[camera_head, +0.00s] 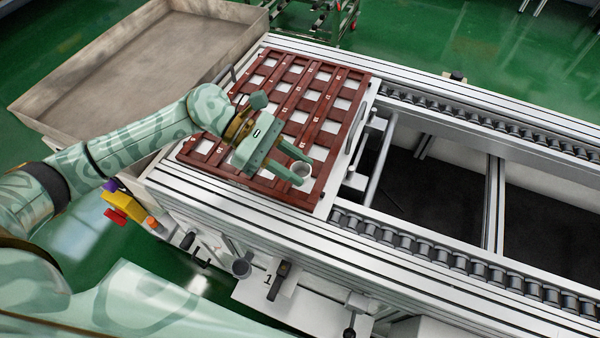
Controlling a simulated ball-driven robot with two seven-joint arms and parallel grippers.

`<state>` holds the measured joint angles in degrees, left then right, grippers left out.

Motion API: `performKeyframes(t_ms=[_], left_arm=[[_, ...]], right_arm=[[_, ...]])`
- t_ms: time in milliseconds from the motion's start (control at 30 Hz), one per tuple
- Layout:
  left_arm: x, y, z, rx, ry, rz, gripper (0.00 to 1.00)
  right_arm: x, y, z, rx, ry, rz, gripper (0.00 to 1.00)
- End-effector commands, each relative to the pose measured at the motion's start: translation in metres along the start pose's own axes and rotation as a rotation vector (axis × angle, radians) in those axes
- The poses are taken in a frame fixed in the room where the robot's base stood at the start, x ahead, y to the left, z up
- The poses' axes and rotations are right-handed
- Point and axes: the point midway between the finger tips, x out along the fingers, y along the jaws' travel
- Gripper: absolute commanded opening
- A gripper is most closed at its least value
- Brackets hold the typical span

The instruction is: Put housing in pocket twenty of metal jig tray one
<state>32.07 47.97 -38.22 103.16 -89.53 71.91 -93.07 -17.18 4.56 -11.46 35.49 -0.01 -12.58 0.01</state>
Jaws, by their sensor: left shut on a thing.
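The jig tray (325,165) is a reddish-brown grid with several square pockets, lying on the conveyor frame. Pale number labels mark its bars, mostly too small to read. My left gripper (297,166) reaches in from the left over the tray's near right part. It is shut on a small light-grey round housing (302,170), which looks upright between the fingertips. The housing is over the tray's near right corner area; I cannot tell whether it is above a pocket or inside one. My arm and gripper hide several pockets. My right gripper is not in view.
A large empty grey bin (150,62) stands at the back left. The roller conveyor (440,250) runs to the right, with an open gap between its rails. Knobs and a red button (116,216) line the near side.

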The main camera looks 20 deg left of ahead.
Motion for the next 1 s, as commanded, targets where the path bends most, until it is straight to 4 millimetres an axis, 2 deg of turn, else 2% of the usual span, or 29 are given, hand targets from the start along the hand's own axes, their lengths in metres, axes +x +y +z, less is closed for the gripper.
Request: performKeyframes(t_ms=[67, 367, 500, 867, 900, 967, 1000], left_arm=[[0.005, 0.009, -0.013, -0.002, 0.0, -0.001, 0.1], [0.013, 0.027, -0.032, -0.002, -0.002, -0.002, 0.1], [0.024, 0.025, -0.054, -0.002, -0.001, -0.002, 0.1], [0.025, 0.025, -0.058, 0.001, 0.001, -0.001, 0.1], [0.025, 0.025, -0.058, 0.001, 0.001, -0.001, 0.37], [0.025, 0.025, -0.057, 0.002, 0.001, 0.0, 0.53], [0.025, 0.025, -0.057, 0.002, 0.001, 0.0, 0.53]], right_arm=[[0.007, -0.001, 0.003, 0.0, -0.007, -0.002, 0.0], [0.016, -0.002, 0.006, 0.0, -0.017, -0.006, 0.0], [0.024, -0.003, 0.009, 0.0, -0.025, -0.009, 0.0], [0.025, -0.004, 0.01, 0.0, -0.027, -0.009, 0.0], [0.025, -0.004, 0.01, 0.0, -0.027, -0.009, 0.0], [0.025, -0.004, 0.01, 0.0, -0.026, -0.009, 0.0], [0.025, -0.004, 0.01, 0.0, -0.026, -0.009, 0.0]])
